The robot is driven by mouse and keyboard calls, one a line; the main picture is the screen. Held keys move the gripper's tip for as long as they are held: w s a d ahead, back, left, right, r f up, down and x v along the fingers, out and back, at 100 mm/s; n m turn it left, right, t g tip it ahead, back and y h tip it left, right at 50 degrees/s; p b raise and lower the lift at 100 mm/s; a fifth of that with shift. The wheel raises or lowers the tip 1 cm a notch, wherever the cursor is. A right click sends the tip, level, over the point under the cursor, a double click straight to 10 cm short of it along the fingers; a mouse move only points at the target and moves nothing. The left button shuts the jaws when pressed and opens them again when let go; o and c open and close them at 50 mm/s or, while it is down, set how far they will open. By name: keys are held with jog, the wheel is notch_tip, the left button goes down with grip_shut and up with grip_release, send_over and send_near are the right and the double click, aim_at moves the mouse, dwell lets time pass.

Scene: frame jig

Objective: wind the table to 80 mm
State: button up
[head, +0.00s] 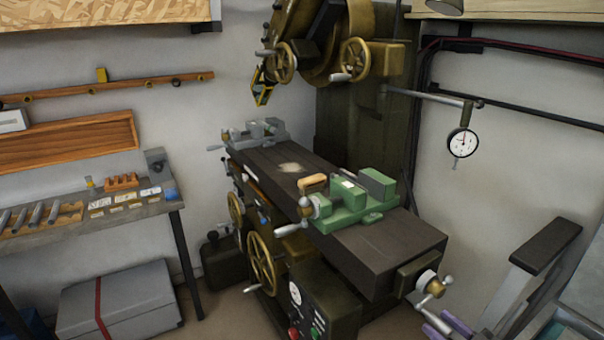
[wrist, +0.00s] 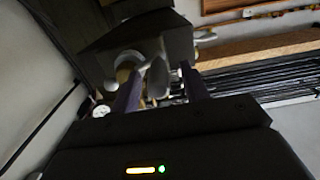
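The milling machine's long dark table (head: 375,262) runs from the back left to the front right. A grey ball crank (head: 433,287) is fitted at its near right end. My gripper (head: 447,325) has purple fingers and is just below and in front of this crank. In the wrist view my gripper's fingers (wrist: 161,90) stand apart, with a grey crank knob (wrist: 157,77) showing in the gap, apart from both fingers. Whether it lies between the fingertips or beyond them I cannot tell. A dial indicator (head: 463,143) hangs on an arm right of the table; its reading is too small to tell.
A green vise (head: 352,206) and a grey vise (head: 258,133) sit on the table. Brass handwheels (head: 262,262) are on the machine's front. A control box (head: 303,309) with red and green buttons stands below. A tool bench (head: 90,215) is at the left.

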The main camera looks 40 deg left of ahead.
dwell(0.4)
jog(key=shift+d, duration=0.6)
jog(key=v, duration=0.6)
jog(key=shift+s+d, duration=0.15)
jog(key=shift+d, duration=0.05)
jog(key=shift+f+p, duration=0.1)
jog(key=shift+p, duration=0.2)
